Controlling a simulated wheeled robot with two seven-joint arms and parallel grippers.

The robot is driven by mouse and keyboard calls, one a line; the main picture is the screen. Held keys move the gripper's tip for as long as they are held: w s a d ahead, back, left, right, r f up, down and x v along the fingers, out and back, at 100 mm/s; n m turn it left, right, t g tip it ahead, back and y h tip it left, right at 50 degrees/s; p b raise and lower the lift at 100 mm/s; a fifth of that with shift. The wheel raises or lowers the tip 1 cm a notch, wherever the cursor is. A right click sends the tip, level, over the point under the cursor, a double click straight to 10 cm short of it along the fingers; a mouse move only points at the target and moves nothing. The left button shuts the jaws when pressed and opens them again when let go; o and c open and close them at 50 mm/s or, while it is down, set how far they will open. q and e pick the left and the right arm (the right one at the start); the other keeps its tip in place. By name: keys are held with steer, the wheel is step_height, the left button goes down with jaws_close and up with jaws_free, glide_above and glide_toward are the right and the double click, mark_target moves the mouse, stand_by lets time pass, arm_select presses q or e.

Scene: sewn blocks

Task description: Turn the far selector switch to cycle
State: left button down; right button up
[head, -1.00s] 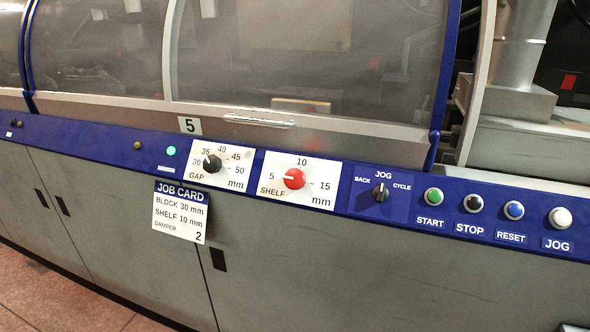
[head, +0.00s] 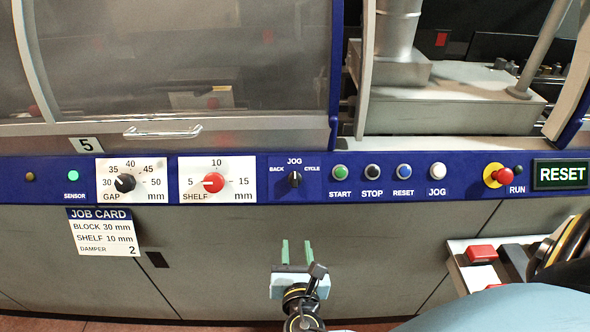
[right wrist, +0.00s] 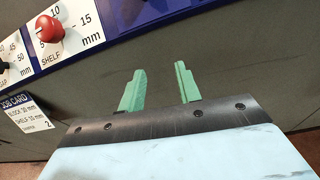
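The selector switch (head: 295,179) is a small black knob on the blue panel in the head view, labelled BACK on the left, JOG above and CYCLE on the right. Its white mark points about straight up, toward JOG. My right gripper (head: 296,252) is below the panel in front of the grey cabinet, with its two green fingers pointing up, under the switch and apart from it. In the right wrist view the fingers (right wrist: 158,87) are spread with nothing between them. The switch does not show in that view. My left gripper is not in view.
Left of the switch are the red SHELF knob (head: 214,183) and black GAP knob (head: 125,183). Right of it are the START (head: 340,172), STOP (head: 372,172), RESET (head: 404,172) and JOG (head: 438,170) buttons, then a red mushroom button (head: 503,176). A job card (head: 104,232) hangs below the panel.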

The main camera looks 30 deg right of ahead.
steer(key=n+t+h, duration=0.1)
steer(key=t+h, duration=0.1)
glide_toward(295, 177)
steer(key=p+x, duration=0.1)
steer(key=x, duration=0.7)
steer(key=shift+w+d, duration=0.15)
steer(key=shift+w, duration=0.1)
steer(key=shift+c, duration=0.3)
steer(key=shift+g, duration=0.3)
jaws_close()
